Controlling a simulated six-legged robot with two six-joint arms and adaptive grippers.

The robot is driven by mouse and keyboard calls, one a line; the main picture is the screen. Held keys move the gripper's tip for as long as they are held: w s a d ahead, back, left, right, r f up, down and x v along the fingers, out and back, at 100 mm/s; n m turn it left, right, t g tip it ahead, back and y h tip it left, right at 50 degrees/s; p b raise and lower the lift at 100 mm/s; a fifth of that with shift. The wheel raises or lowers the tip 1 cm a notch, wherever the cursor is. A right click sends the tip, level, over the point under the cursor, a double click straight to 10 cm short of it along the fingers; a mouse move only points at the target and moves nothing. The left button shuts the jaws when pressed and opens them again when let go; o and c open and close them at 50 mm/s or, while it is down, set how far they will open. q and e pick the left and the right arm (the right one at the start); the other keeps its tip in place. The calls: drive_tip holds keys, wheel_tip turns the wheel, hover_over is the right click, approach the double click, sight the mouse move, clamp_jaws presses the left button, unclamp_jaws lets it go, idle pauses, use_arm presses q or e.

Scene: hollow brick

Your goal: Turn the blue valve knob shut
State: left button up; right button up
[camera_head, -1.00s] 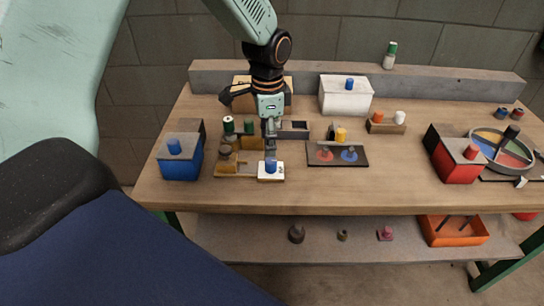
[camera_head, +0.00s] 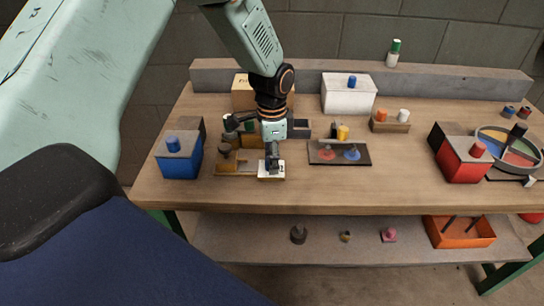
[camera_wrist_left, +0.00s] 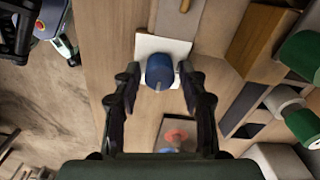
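The blue valve knob (camera_wrist_left: 159,71) has a short pale pointer mark and sits on a white square plate (camera_wrist_left: 148,45). In the head view the plate (camera_head: 278,176) is near the table's front edge, and my gripper hides the knob. My left gripper (camera_head: 272,166) points down over the plate. In the left wrist view its two dark fingers (camera_wrist_left: 158,82) are open, one on each side of the knob, with gaps visible; I cannot tell the exact height. My right gripper is not in view.
A dark panel (camera_head: 325,160) with red and blue discs lies to the right. A blue box (camera_head: 178,163) stands further left, a white box (camera_head: 347,98) behind. Table front right of the plate is clear.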

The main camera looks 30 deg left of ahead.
use_arm(q)
drive_tip(key=shift+s+a+r, duration=0.1)
drive_tip(key=shift+s+r, duration=0.05)
drive_tip(key=shift+s, duration=0.05)
drive_tip(key=c, duration=0.3)
drive_tip(key=shift+w, duration=0.15)
clamp_jaws()
drive_tip(key=shift+n+p, duration=0.6)
drive_tip(key=shift+p, duration=0.3)
drive_tip(key=n+p, duration=0.5)
drive_tip(key=shift+r+p, duration=0.15)
drive_tip(key=shift+p, duration=0.2)
drive_tip(key=n+p, duration=0.5)
drive_tip(key=n, duration=0.1)
drive_tip(key=n+p, duration=0.2)
drive_tip(key=n, duration=0.3)
drive_tip(key=shift+w+p, duration=0.1)
drive_tip(key=shift+p, duration=0.3)
drive_tip(key=shift+f+n, duration=0.2)
drive_tip(key=shift+n, duration=0.3)
